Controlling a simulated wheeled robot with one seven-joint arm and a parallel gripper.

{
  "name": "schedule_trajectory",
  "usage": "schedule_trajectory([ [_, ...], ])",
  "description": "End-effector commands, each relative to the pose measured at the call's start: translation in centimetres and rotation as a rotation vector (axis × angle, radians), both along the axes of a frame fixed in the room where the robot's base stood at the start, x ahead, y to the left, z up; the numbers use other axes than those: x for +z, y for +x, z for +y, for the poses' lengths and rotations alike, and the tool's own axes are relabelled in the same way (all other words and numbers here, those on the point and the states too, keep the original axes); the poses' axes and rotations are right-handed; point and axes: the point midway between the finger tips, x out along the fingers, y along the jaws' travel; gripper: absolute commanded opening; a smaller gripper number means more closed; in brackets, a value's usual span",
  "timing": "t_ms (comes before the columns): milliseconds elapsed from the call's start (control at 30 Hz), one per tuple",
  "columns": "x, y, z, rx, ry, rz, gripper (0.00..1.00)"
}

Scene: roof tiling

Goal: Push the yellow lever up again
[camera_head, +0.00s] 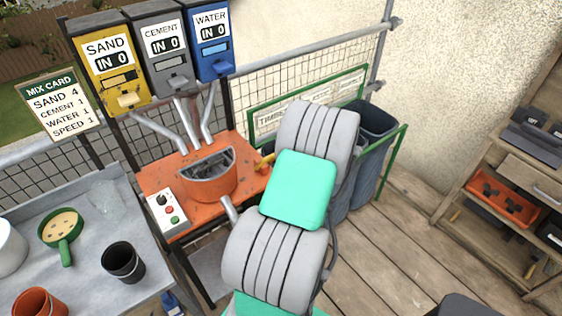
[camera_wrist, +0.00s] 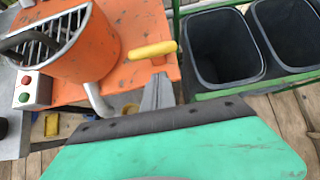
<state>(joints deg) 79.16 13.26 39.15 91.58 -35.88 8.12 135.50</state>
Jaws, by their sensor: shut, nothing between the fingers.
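The yellow lever (camera_wrist: 152,50) sticks out to the right of the orange mixer drum (camera_wrist: 88,50) in the wrist view. In the head view my gripper is hidden behind my arm. The drum (camera_head: 208,178) with its grated top stands on an orange stand (camera_head: 158,180).
A control box (camera_head: 168,212) with buttons sits at the stand's front left. Sand (camera_head: 108,60), cement (camera_head: 162,50) and water (camera_head: 210,40) dispensers, each reading IN 0, stand behind. Dark bins (camera_wrist: 225,45) in a green frame are right of the lever. A grey bench (camera_head: 85,270) holds containers.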

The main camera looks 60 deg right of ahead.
Motion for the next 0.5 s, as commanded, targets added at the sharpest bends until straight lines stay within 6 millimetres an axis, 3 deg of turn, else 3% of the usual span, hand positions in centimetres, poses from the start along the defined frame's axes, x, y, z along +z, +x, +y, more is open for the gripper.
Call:
schedule_trajectory([
  [33, -0.4, -0.6, 0.4, -0.002, 0.006, 0.003, 0.00],
  [300, 5.8, -2.6, 0.9, -0.010, 0.010, 0.007, 0.00],
  [500, 8.2, -3.2, 1.3, -0.009, 0.017, 0.009, 0.00],
])
